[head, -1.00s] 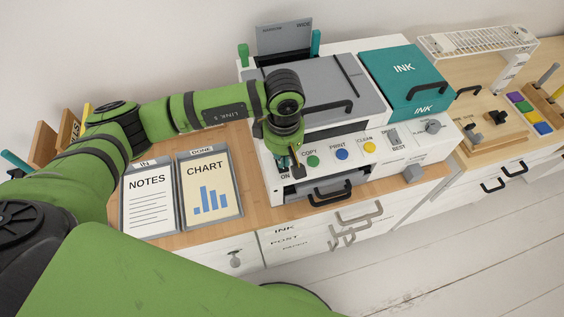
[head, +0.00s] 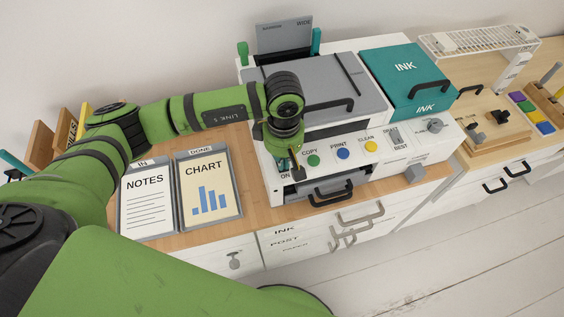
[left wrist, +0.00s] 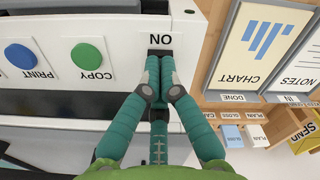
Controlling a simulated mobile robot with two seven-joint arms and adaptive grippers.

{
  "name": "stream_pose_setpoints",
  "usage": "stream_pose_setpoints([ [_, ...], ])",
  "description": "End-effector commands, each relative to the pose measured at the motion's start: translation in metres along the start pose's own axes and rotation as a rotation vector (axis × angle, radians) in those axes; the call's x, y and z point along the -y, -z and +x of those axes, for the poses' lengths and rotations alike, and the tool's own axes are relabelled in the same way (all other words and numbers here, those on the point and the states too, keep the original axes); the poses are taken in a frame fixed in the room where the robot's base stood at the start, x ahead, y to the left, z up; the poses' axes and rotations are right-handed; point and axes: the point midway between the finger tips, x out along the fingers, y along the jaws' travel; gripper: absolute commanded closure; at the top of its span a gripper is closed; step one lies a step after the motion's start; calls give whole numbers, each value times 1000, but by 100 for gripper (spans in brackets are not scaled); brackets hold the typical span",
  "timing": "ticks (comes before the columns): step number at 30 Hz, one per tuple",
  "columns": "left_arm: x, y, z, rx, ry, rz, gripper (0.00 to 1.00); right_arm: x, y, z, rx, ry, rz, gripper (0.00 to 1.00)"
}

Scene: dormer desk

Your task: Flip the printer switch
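The printer (head: 308,88) is white and grey, with a row of controls along its front panel. The switch (left wrist: 160,51) sits at the panel's end beside the ON label (left wrist: 163,40). Only a dark part of it shows past my fingertips in the left wrist view. My left gripper (left wrist: 160,80) has its teal fingers together, with the tips at the switch. I cannot tell whether they touch it, and its lever position is hidden. In the head view the left gripper (head: 297,172) points down at the panel's left end. My right gripper is not in view.
The green COPY button (head: 313,160), blue PRINT button (head: 343,153) and yellow CLEAN button (head: 371,146) lie right of the switch. The NOTES board (head: 146,203) and CHART board (head: 208,185) lie left of the printer. A black handle (head: 331,195) sticks out below the panel.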

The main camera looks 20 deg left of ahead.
Motion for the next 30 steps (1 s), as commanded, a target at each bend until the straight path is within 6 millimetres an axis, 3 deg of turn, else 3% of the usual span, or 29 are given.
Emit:
stream_pose_setpoints([
  [20, 0, 0, 11, 0, 0, -1, 100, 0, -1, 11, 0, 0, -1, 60],
  [30, 0, 0, -3, 0, 1, -1, 100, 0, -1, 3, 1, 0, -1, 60],
])
